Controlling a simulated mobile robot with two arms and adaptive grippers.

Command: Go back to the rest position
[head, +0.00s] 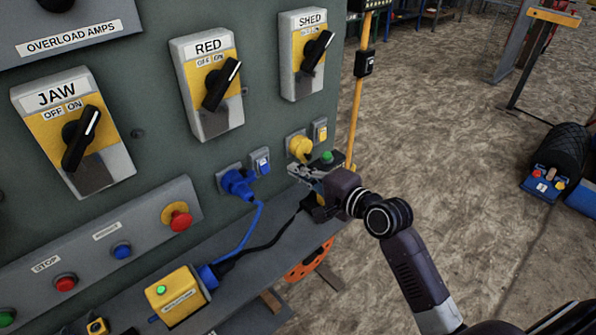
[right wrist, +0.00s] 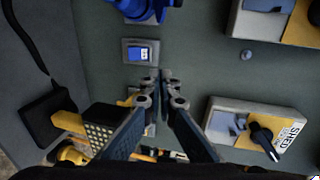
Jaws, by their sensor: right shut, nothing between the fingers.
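My right gripper (head: 305,172) is shut and empty in the head view. It is close to the front of the grey-green control panel (head: 150,130), just below the yellow socket (head: 299,147) and right of the blue plug (head: 238,184). In the right wrist view the fingertips of my right gripper (right wrist: 160,75) are together, just below a small blue and white switch (right wrist: 140,52). I cannot tell whether they touch the panel. My left gripper is not in view.
The panel carries rotary switches labelled JAW (head: 72,130), RED (head: 208,85) and SHED (head: 307,52). A shelf (head: 235,290) below holds a yellow box (head: 176,297) with a blue cable. A yellow pole (head: 360,85) stands at the panel's right edge. Open floor (head: 440,120) lies to the right.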

